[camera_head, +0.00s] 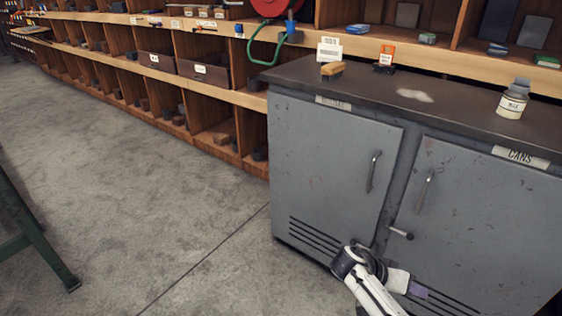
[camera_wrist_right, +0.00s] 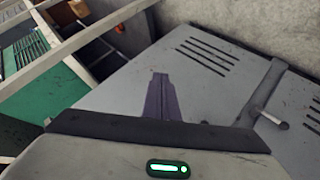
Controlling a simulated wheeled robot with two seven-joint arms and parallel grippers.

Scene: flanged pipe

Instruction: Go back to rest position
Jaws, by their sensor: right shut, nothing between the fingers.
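My right gripper (camera_head: 418,290) is low in front of the grey metal cabinet (camera_head: 330,165), at the bottom of the head view. In the right wrist view its dark purple fingers (camera_wrist_right: 161,98) are together, with nothing between them. The cabinet's grey surface with vent slots (camera_wrist_right: 205,57) fills the middle of that view beyond the fingers. I cannot tell whether the fingers touch the cabinet. My left gripper is in neither view.
A short lever (camera_head: 400,233) sticks out from the cabinet front above my right gripper. A labelled tin (camera_head: 512,101) and a sponge-like block (camera_head: 332,69) stand on the cabinet top. A green frame leg (camera_head: 40,240) is at left. The concrete floor (camera_head: 150,190) between is clear.

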